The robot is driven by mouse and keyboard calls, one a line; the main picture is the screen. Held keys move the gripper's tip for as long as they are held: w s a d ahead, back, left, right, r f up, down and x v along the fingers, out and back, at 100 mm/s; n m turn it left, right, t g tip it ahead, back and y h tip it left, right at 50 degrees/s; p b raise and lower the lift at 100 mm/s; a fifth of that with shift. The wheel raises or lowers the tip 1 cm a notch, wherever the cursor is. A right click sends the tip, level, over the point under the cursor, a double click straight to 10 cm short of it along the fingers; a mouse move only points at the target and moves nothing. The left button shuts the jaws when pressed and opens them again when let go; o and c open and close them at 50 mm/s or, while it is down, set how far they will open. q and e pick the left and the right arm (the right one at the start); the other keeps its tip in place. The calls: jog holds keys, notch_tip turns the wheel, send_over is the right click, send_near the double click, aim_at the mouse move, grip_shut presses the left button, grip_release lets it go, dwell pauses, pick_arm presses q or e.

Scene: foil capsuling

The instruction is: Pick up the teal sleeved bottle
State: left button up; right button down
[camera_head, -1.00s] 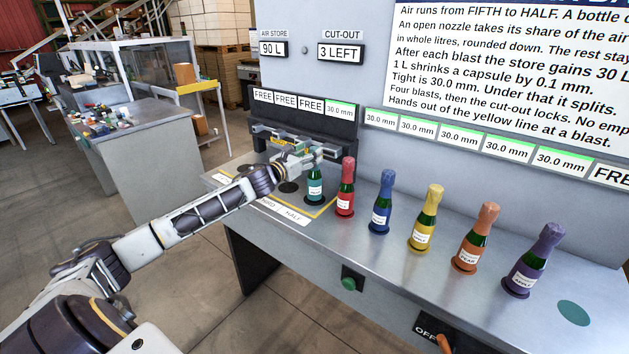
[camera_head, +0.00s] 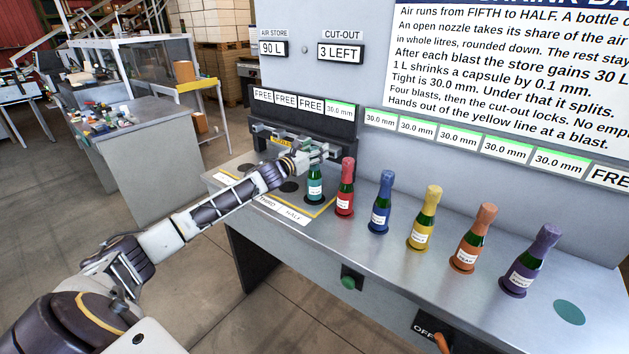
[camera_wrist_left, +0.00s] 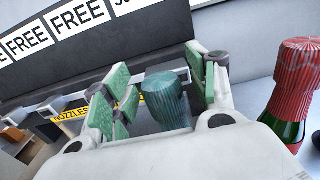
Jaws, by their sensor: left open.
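The teal sleeved bottle (camera_head: 315,187) stands upright on the bench inside the yellow line, at its right end. Its teal capsule (camera_wrist_left: 167,100) shows between the fingers in the left wrist view. My left gripper (camera_head: 322,150) is open around the top of the bottle, with a finger on each side of the capsule. It also shows in the left wrist view (camera_wrist_left: 160,95), where I see a gap on both sides of the capsule. The gripper hides the bottle's top in the head view. My right gripper is not in view.
The red bottle (camera_head: 345,190) stands close to the right, also seen in the wrist view (camera_wrist_left: 295,95). Blue (camera_head: 381,205), yellow (camera_head: 424,220), orange (camera_head: 472,240) and purple (camera_head: 530,262) bottles follow along the bench. The dark nozzle housing (camera_head: 300,122) rises behind.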

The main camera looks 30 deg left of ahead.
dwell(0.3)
pick_arm(q)
grip_shut()
dwell(0.3)
jog(key=shift+r, duration=0.1)
